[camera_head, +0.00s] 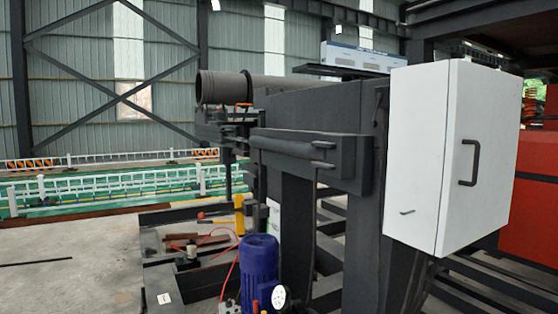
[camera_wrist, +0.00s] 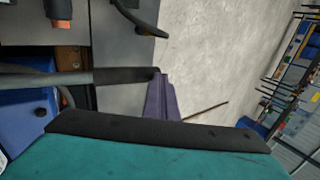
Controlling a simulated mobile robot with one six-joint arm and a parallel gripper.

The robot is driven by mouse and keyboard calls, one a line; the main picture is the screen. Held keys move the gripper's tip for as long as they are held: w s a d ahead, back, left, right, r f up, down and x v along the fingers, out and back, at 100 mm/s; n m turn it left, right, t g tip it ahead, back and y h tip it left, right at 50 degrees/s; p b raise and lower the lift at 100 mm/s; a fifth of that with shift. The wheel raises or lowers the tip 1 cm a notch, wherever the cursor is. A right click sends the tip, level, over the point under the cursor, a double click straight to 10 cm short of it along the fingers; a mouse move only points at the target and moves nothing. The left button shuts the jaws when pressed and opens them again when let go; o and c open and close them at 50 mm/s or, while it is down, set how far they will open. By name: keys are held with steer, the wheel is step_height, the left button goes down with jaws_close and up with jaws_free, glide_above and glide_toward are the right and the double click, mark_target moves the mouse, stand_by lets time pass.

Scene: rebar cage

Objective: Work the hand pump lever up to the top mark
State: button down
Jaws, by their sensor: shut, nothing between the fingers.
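In the wrist view a grey rod with a black grip (camera_wrist: 125,75), which looks like the pump lever, reaches in from the left. My gripper (camera_wrist: 162,98) shows as dark purple fingers, shut and empty, right by the end of that grip. I cannot tell whether they touch it. A blue housing (camera_wrist: 22,115) lies at the left below the rod. In the head view my gripper does not show. A blue motor-like unit (camera_head: 258,262) with a round gauge (camera_head: 279,296) stands at the bottom centre; I cannot make out the lever or its top mark there.
A white cabinet (camera_head: 455,155) stands at the right beside dark steel beams (camera_head: 311,145). A yellow post (camera_head: 239,214) and a red hose (camera_head: 229,275) are near the blue unit. Bare concrete floor (camera_head: 75,250) lies at the left. The wrist view shows open floor (camera_wrist: 215,50) beyond the fingers.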

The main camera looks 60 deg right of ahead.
steer(key=shift+f, duration=0.15)
steer(key=shift+f+b, duration=0.35)
steer(key=shift+f, duration=0.25)
steer(key=shift+a+f+b, duration=0.1)
steer(key=shift+f+b, duration=0.25)
steer(key=shift+f, duration=0.3)
steer(key=shift+w+f, duration=0.1)
steer(key=shift+f, duration=0.05)
steer(key=shift+f+b, duration=0.35)
steer(key=shift+f, duration=0.3)
stand_by(0.4)
